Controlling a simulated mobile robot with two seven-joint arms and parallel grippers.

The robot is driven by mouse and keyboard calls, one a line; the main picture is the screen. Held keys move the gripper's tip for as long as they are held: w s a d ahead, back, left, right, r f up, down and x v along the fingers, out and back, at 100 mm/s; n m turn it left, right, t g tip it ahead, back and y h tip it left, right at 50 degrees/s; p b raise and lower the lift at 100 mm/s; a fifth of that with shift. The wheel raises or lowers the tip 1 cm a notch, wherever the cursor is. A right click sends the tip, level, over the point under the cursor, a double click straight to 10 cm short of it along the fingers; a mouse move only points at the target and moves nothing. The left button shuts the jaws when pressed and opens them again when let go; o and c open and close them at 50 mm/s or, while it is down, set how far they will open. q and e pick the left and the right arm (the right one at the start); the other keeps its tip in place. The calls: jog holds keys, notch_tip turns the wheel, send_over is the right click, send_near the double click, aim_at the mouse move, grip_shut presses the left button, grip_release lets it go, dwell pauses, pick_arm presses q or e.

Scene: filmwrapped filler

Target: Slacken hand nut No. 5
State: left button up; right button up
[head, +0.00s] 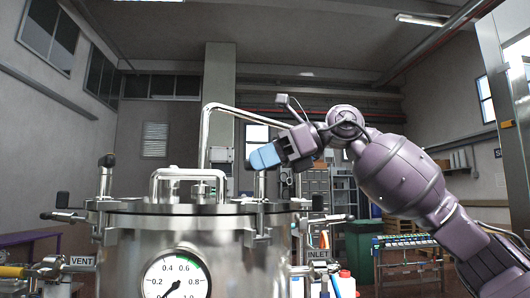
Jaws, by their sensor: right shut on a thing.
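A steel filler vessel (225,250) with a flanged lid (225,205) fills the lower left and middle of the head view. Hand nuts with black grips stand around the rim: one upright at the left (106,161), one at the far left edge (62,200) and one at the right (318,202). My right gripper (264,157), with blue fingertips, reaches in from the right over the lid's front right rim. It is shut on the top of a hand nut there, whose stem (260,187) shows below the fingers. Its grip is hidden and no number is readable. My left gripper is not in view.
A bent steel pipe (204,135) and a lid handle (176,174) rise from the lid, left of my right gripper. A pressure gauge (176,282) is on the vessel front, between the VENT (82,261) and INLET (319,254) signs. A roller conveyor (405,241) stands behind at right.

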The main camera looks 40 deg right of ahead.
jog(key=n+g+y+p, duration=0.1)
jog(key=n+g+p, duration=0.1)
jog(key=shift+r+n+g+y, duration=0.15)
jog(key=shift+n+g+y, duration=0.15)
jog(key=shift+n+g, duration=0.1)
jog(key=shift+n+g+p, duration=0.35)
jog(key=shift+n+g, duration=0.35)
jog(key=shift+g, duration=0.1)
jog(key=shift+f, duration=0.2)
jog(key=o, duration=0.8)
jog(key=shift+o, duration=0.2)
jog(key=shift+y, duration=0.3)
